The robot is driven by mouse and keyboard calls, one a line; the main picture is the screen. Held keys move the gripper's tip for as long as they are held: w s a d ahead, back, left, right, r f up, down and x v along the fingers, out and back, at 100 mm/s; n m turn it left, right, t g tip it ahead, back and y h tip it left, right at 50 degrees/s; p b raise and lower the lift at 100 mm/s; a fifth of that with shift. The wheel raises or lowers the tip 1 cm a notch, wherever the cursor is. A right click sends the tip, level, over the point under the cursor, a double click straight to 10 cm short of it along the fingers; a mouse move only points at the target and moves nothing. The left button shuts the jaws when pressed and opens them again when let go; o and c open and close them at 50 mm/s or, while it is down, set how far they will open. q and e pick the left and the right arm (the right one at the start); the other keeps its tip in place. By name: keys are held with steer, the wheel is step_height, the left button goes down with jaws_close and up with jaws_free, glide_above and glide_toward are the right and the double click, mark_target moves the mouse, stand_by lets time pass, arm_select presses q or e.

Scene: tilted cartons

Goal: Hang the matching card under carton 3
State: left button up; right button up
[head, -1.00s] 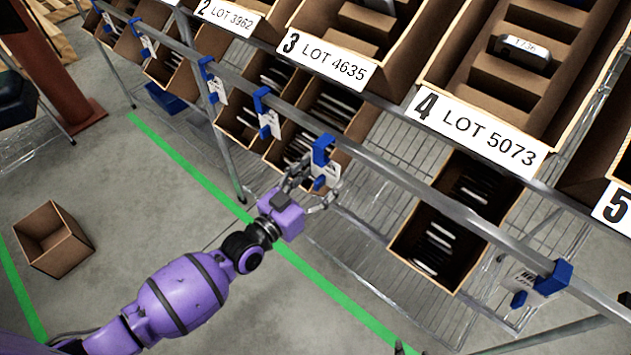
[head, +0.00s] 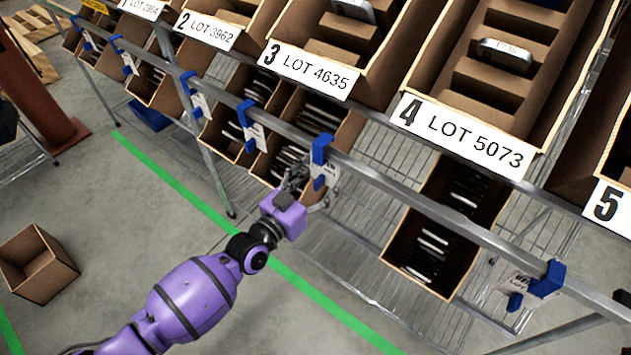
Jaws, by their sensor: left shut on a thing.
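Carton 3 (head: 350,45) is tilted on the upper rack, with its white label "3 LOT 4635" (head: 308,72) on its front edge. My left gripper (head: 312,190) is below it, at the metal rail, shut on a white card (head: 326,171). The card is at a blue clip (head: 320,148) on the rail. The print on the card is too small to read, and the fingers partly cover it. My right gripper is not in view.
More white cards with blue clips hang along the rail, one left (head: 254,132) and one far right (head: 527,287). Carton 4 (head: 500,75) is beside carton 3. Open lower boxes (head: 430,215) sit behind the rail. An empty box (head: 38,265) stands on the floor.

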arm_select(q)
steer(key=shift+w+d, duration=0.15)
steer(key=shift+w, duration=0.05)
steer(key=shift+f, duration=0.15)
steer(key=shift+f+b, duration=0.5)
steer(key=shift+f, duration=0.15)
steer(key=o, duration=1.2)
steer(key=shift+f, duration=0.1)
